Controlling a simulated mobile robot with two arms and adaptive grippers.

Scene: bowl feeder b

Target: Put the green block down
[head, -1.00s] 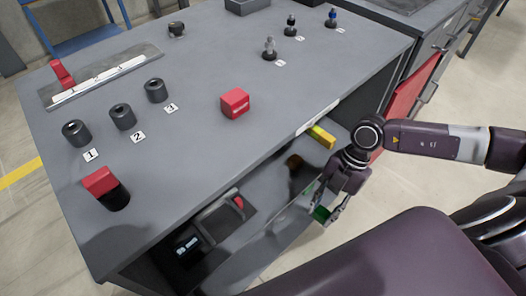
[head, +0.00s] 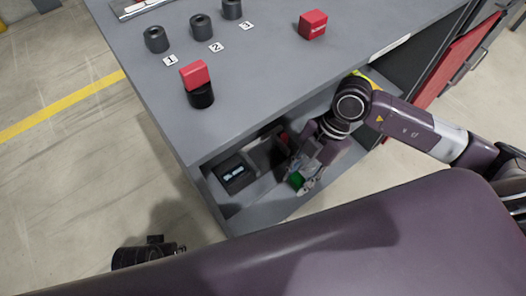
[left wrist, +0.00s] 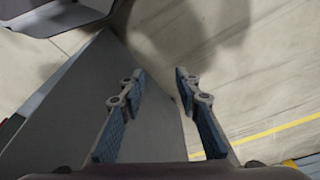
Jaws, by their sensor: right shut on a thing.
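The green block (head: 296,180) is small and partly hidden in my right gripper (head: 302,184). That gripper is shut on it and points down at the open lower shelf (head: 262,207) under the bench top. I cannot tell whether the block touches the shelf. My left gripper (left wrist: 158,76) is open and empty in the left wrist view, with its two fingers apart over the floor and a grey panel edge.
A dark box with a lit display (head: 235,173) stands on the shelf, left of my right gripper. On the bench top (head: 265,75) are a red block (head: 312,24), a red-topped black cylinder (head: 200,97) and numbered black cylinders (head: 156,40). Open floor (head: 90,160) lies left.

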